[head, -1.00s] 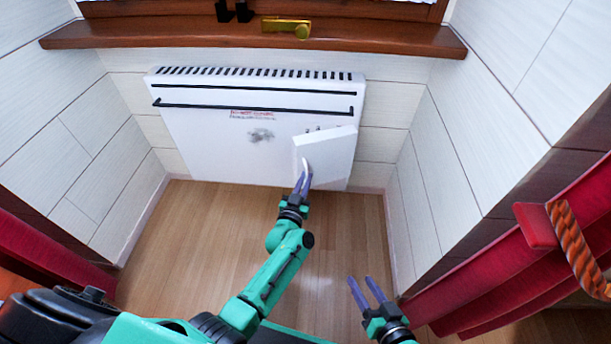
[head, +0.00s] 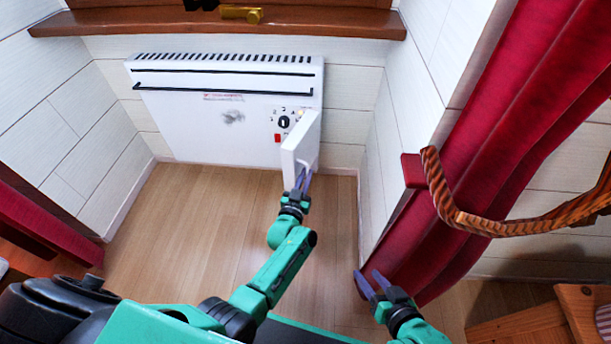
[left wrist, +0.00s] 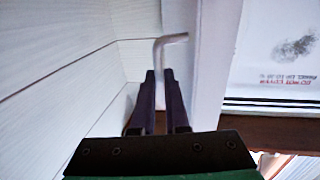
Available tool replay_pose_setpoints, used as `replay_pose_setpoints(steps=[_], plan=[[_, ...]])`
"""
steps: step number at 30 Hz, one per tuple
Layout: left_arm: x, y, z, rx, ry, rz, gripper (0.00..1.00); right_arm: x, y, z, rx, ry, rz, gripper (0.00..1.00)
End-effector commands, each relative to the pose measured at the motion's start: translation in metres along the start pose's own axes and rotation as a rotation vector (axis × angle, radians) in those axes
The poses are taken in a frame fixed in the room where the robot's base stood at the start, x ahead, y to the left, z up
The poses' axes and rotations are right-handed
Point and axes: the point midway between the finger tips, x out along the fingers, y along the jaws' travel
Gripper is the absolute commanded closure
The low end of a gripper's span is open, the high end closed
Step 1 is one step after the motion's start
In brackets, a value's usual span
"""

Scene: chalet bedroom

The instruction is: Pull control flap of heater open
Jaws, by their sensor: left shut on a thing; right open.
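The white heater (head: 190,110) hangs on the wall under the wooden sill. Its white control flap (head: 302,145) stands swung out to the right, and the control panel with a black knob (head: 284,121) and a red switch (head: 278,138) is uncovered. My left gripper (head: 303,180) is shut on the flap's handle. In the left wrist view the pale bent handle (left wrist: 160,62) runs between the two dark fingers (left wrist: 159,100), beside the flap's edge (left wrist: 208,70). My right gripper (head: 372,285) is open and empty, low at the right near the red curtain.
A red curtain (head: 500,130) with an orange-black rope tieback (head: 500,228) hangs at the right. The wooden sill (head: 200,25) is above the heater. A wooden piece of furniture (head: 540,325) is at the lower right. The wooden floor (head: 200,220) before the heater is clear.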

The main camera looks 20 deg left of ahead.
Motion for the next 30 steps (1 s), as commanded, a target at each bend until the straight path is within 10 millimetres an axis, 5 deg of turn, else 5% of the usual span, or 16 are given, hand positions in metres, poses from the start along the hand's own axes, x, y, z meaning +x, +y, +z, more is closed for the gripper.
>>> replay_pose_setpoints(steps=[17, 18, 20, 30], plan=[[0.0036, -0.0016, -0.0062, 0.002, 0.013, -0.002, 1.0, -0.0005, 0.0007, -0.0001, -0.002, -0.008, 0.002, 0.5], [0.0036, -0.0017, -0.0063, 0.002, 0.014, -0.003, 0.8, -0.0005, 0.0007, -0.0002, -0.002, -0.008, 0.002, 0.5], [0.0035, -0.0016, -0.006, 0.002, 0.013, -0.002, 0.58, -0.0005, 0.0008, -0.0004, -0.002, -0.008, 0.002, 0.5], [0.0005, -0.0012, -0.0028, 0.001, 0.005, -0.002, 0.58, -0.001, 0.0009, -0.0015, -0.003, -0.006, 0.003, 0.5]])
